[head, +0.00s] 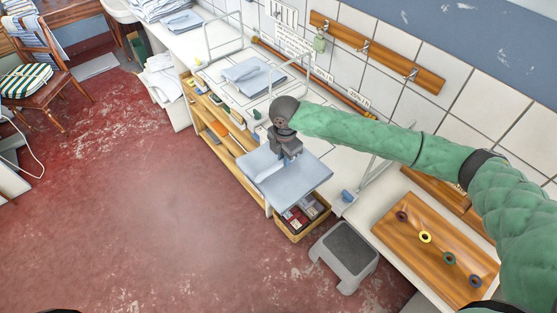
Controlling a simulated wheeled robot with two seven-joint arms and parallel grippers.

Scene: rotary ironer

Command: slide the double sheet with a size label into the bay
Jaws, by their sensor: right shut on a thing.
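My right gripper (288,154) is shut on a folded pale blue sheet (308,178). The sheet juts out past the counter's front edge, above a wooden box of small packets. A paler strip shows along its left part; I cannot make out a size label. Wire dividers (209,43) split the white counter (340,160) into bays along the tiled wall. One bay, behind and left of the gripper, holds another folded blue sheet (252,76). My arm hides part of the counter behind the held sheet. My left gripper is not in view.
The wooden box (296,237) stands below the held sheet, with a grey step stool (344,256) beside it. A board with coloured rings (424,237) lies at the right. A peg rail (375,50) is on the wall.

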